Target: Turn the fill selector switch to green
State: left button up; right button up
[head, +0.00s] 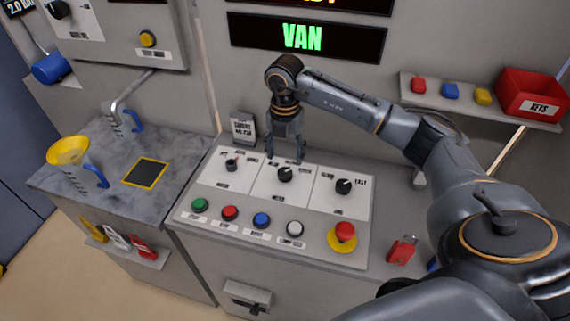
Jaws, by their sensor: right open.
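The sloped control panel (268,231) has three dark rotary switches in a row: a left one (232,165) with a reddish mark, a middle one (285,174) and a right one (343,186). Their labels are too small to read surely, so I cannot tell which is the fill selector or whether it points to green. My right gripper (285,157) points down with its fingers spread. It is open and empty, just above and behind the middle switch; I cannot tell whether it touches the panel. My left gripper is not in view.
Several push buttons, including a green one (199,205), and a red mushroom button (345,231) line the panel front. A red padlock (402,249) stands to the right. A yellow funnel (68,151) is on the left counter. A shelf with a red keys bin (530,92) is at upper right.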

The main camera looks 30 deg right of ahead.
aim_at(285, 171)
notch_tip(285, 171, up, 6)
dwell(0.7)
